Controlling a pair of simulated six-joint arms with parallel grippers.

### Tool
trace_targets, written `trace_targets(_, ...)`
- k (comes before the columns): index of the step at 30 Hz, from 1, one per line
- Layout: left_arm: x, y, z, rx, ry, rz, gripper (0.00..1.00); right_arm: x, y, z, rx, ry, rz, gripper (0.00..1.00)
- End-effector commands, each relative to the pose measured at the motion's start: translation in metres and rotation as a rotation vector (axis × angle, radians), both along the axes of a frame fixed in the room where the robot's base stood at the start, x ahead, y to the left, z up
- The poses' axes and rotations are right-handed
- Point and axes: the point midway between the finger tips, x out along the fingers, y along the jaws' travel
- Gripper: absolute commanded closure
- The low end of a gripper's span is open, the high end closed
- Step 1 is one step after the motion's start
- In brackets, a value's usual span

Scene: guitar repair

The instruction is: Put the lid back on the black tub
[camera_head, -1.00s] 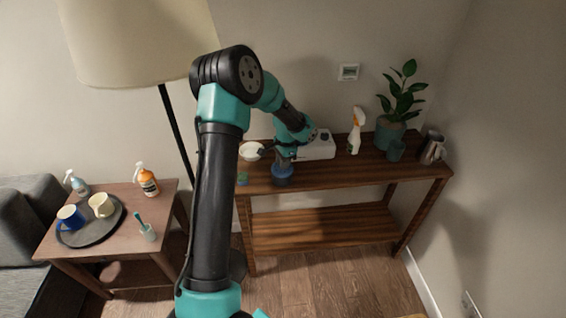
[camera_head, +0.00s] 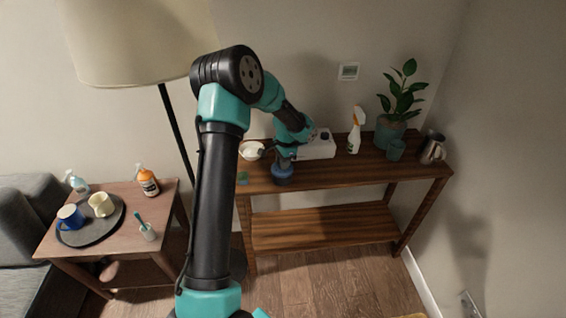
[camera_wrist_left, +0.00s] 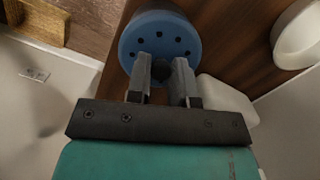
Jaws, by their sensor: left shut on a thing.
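My left gripper (camera_wrist_left: 162,77) is shut on the dark knob (camera_wrist_left: 161,70) at the centre of a round blue lid (camera_wrist_left: 150,28) with a ring of small dark holes. In the head view the gripper reaches down over the left part of the wooden console table, with the blue lid (camera_head: 283,174) right below it. I cannot tell whether the lid is seated or held just above something. My right gripper is not in view.
A white box (camera_head: 318,149) stands right behind the gripper. A white bowl (camera_head: 251,150) and a small green item (camera_head: 243,178) are to the left. A spray bottle (camera_head: 355,131), plant pot (camera_head: 389,132), green cup (camera_head: 395,150) and metal jug (camera_head: 433,148) stand right. The table's front middle is clear.

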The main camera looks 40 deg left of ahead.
Motion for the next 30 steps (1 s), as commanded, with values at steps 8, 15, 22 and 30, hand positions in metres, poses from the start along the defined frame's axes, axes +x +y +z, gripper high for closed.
trace_targets(8,0.0,0.0001,0.0001,0.0,0.0,0.0,0.72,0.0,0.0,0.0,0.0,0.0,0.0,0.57)
trace_targets(15,0.0,0.0,0.0001,0.0,0.0,0.0,0.49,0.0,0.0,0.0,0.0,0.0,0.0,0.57)
trace_targets(22,0.0,0.0,0.0,0.0,0.0,0.0,0.42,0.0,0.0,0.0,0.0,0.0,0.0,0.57)
trace_targets(30,0.0,0.0,0.0001,0.0,0.0,0.0,0.24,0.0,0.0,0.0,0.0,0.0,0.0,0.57)
